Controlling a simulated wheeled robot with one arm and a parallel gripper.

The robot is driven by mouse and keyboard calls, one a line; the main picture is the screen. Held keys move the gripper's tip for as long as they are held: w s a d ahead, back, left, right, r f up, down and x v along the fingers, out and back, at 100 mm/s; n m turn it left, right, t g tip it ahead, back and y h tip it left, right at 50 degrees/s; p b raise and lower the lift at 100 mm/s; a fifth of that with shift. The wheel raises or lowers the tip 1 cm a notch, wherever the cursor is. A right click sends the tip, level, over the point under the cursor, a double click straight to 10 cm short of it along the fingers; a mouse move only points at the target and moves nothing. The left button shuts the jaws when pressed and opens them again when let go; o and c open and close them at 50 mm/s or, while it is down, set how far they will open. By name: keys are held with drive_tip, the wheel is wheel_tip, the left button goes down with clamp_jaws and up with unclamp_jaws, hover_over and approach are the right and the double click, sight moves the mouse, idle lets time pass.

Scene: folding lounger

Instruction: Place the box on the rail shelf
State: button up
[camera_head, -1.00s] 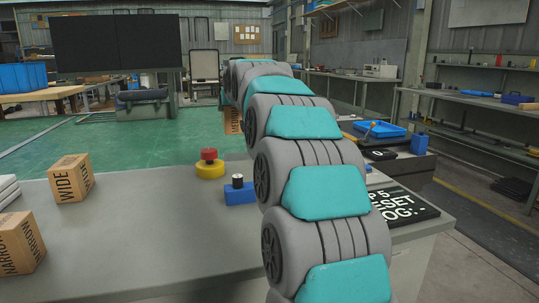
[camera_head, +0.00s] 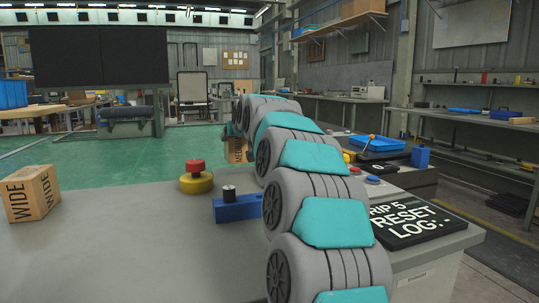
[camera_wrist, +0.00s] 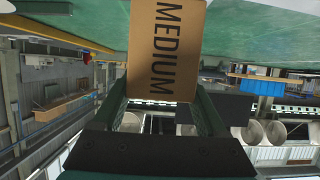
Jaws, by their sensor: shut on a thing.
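A brown cardboard box marked MEDIUM (camera_wrist: 165,50) is between the two fingers of my gripper (camera_wrist: 163,102) in the wrist view; the gripper is shut on it. In the head view part of this box (camera_head: 237,150) shows beyond the bench, mostly hidden by my arm, and my gripper is hidden there. A wooden wall shelf (camera_head: 342,20) hangs high at the upper right, far from the box. I cannot tell for sure whether it is the rail shelf.
A WIDE box (camera_head: 33,194), a red and yellow button (camera_head: 196,177) and a blue block (camera_head: 237,207) stand on the grey bench (camera_head: 120,245). A black sign (camera_head: 412,222) lies at its right. A blue tray (camera_head: 377,143) is behind. Green floor beyond is open.

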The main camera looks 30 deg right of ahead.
drive_tip(key=shift+s+d+f, duration=0.35)
drive_tip(key=shift+d+f, duration=0.4)
drive_tip(key=shift+d, duration=1.05)
drive_tip(key=shift+s+d+f, duration=0.3)
drive_tip(key=shift+d+f, duration=0.45)
drive_tip(key=shift+d, duration=1.1)
drive_tip(key=shift+s+d+f, duration=0.35)
drive_tip(key=shift+d+f, duration=0.4)
drive_tip(key=shift+d, duration=1.05)
drive_tip(key=shift+f, duration=0.15)
drive_tip(key=o, duration=1.5)
drive_tip(key=v, duration=1.2)
drive_tip(key=shift+b, duration=0.35)
